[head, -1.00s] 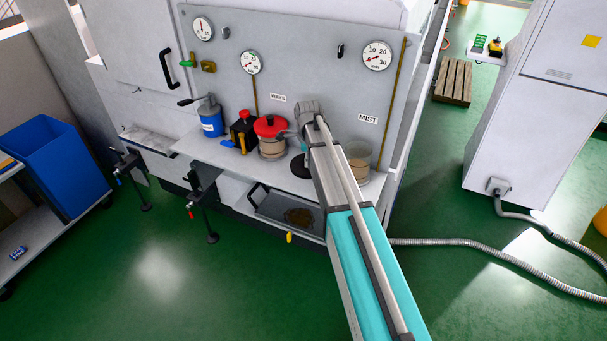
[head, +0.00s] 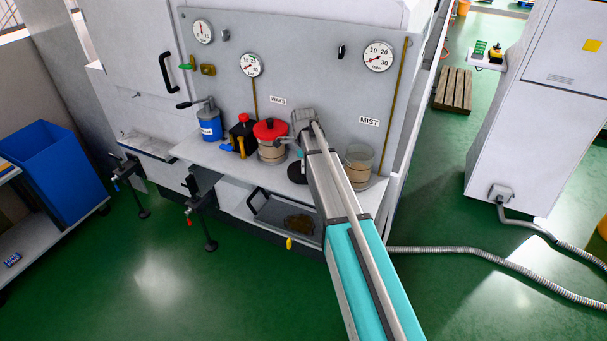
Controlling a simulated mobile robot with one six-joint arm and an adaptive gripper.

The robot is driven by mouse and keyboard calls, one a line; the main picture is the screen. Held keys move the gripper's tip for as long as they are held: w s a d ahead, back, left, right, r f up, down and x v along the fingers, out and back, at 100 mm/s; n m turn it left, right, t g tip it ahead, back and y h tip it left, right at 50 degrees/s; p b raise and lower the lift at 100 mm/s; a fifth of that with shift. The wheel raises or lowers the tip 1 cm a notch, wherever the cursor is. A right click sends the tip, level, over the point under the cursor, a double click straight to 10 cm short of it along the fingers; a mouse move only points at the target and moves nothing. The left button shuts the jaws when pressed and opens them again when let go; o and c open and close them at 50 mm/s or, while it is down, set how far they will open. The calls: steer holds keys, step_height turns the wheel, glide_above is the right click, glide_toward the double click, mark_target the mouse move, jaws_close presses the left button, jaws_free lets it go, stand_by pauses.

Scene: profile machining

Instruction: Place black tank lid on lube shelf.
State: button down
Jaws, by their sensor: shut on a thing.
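The black tank lid (head: 297,172) is a dark disc at the lube shelf (head: 222,160), between the red-lidded tank and the open clear tank. My arm link covers its right side. My gripper (head: 300,156) is mostly hidden behind my own arm and sits just above the lid, shut on it. I cannot tell whether the lid touches the shelf or hangs slightly above it. The open clear tank (head: 359,167) stands without a lid under the MIST label, right of my arm.
The red-lidded tank (head: 271,142) stands close left of my gripper. A black can (head: 243,134) and a blue oiler (head: 209,121) stand farther left. The panel with gauges (head: 379,57) rises behind. A tray (head: 278,213) sits below the shelf.

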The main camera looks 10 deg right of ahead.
steer(key=shift+w+f+b, duration=0.15)
steer(key=shift+f+b, duration=1.35)
steer(key=shift+f, duration=0.3)
steer(key=shift+f, duration=0.15)
steer(key=shift+c, duration=2.3)
jaws_free()
step_height(320, 180, up, 12)
steer(key=p, duration=1.2)
steer(key=shift+r, duration=0.2)
